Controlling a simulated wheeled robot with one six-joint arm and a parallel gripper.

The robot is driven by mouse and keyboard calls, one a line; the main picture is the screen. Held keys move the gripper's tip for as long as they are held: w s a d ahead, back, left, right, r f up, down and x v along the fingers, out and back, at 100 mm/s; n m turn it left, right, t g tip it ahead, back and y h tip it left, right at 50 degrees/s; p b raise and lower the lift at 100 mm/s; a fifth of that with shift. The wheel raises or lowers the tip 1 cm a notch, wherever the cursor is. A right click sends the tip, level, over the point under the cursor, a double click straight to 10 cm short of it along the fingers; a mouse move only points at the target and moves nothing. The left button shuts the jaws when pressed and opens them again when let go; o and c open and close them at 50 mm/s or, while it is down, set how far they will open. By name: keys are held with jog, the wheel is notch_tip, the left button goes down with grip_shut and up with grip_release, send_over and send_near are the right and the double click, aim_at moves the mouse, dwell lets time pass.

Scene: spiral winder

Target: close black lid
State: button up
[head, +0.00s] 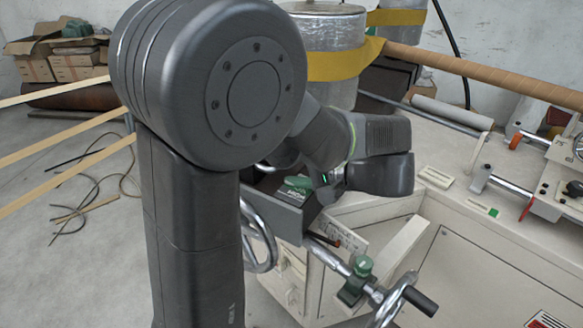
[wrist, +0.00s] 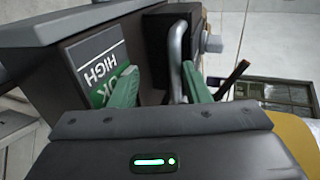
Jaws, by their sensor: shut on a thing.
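The black lid (wrist: 35,65) appears to be the dark panel around a white and green label reading HIGH and OK (wrist: 95,65) in the wrist view. In the head view a dark open-topped box (head: 268,212) stands at the machine's near corner; where lid and box meet is unclear. In the head view my gripper (head: 300,184) is at the box, partly hidden by my own arm.
A handwheel (head: 259,235) and a crank with a green clamp (head: 358,275) stick out below and right of the box. A cream machine cabinet (head: 490,265) fills the right. A wrapped roll with a yellow band (head: 335,62) stands behind. Cables lie on the floor at left.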

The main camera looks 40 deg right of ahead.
jog(key=p+v, duration=0.1)
jog(key=v, duration=1.2)
jog(key=shift+s, duration=0.35)
jog(key=shift+d, duration=0.1)
jog(key=b+x, duration=0.1)
jog(key=x, duration=1.1)
jog(key=shift+w+r, duration=0.1)
jog(key=shift+w, duration=0.1)
jog(key=shift+r, duration=0.1)
